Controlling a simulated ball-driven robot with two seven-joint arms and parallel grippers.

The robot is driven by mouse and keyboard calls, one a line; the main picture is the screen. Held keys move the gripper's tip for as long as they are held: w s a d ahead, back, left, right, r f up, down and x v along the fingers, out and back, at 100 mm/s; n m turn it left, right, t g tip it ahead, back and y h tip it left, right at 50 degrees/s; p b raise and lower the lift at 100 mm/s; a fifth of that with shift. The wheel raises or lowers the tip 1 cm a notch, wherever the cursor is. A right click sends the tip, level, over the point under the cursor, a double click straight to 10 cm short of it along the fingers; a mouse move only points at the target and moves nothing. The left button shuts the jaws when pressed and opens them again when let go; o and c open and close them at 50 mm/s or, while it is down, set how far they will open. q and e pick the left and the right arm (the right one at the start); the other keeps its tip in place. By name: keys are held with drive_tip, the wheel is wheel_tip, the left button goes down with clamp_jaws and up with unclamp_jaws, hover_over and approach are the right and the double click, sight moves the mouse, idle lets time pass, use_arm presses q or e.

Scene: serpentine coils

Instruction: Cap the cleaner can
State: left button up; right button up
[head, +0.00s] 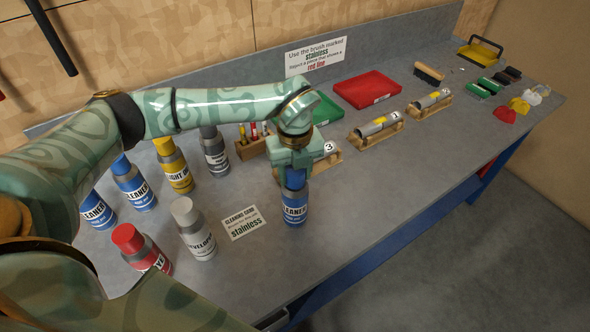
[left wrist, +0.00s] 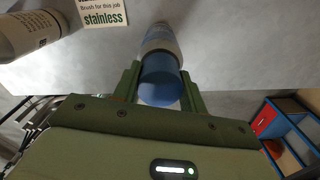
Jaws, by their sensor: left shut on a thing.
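The cleaner can (head: 294,209), with a blue label, stands upright near the bench's front edge. A blue cap (head: 296,179) is at its top, in line with it. My left gripper (head: 294,172) reaches down from above and is shut on the cap. In the left wrist view the blue cap (left wrist: 160,82) sits between the two green fingers (left wrist: 160,88), with the can (left wrist: 160,40) directly beyond it. I cannot tell whether the cap is fully seated. My right gripper does not show.
Two more blue cleaner cans (head: 134,184) stand at the left, near a yellow-capped can (head: 174,167), a grey-capped developer can (head: 193,230) and a red-capped can (head: 140,250).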

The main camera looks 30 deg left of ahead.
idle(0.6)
use_arm(q)
drive_tip(key=shift+f, duration=0.1)
drive_tip(key=o, duration=1.5)
wheel_tip(320, 180, up, 8)
drive_tip(key=p, duration=0.6)
drive_tip(key=shift+f, duration=0.2)
drive_tip(key=shift+c, duration=0.9)
clamp_jaws()
drive_tip(key=shift+f, duration=0.25)
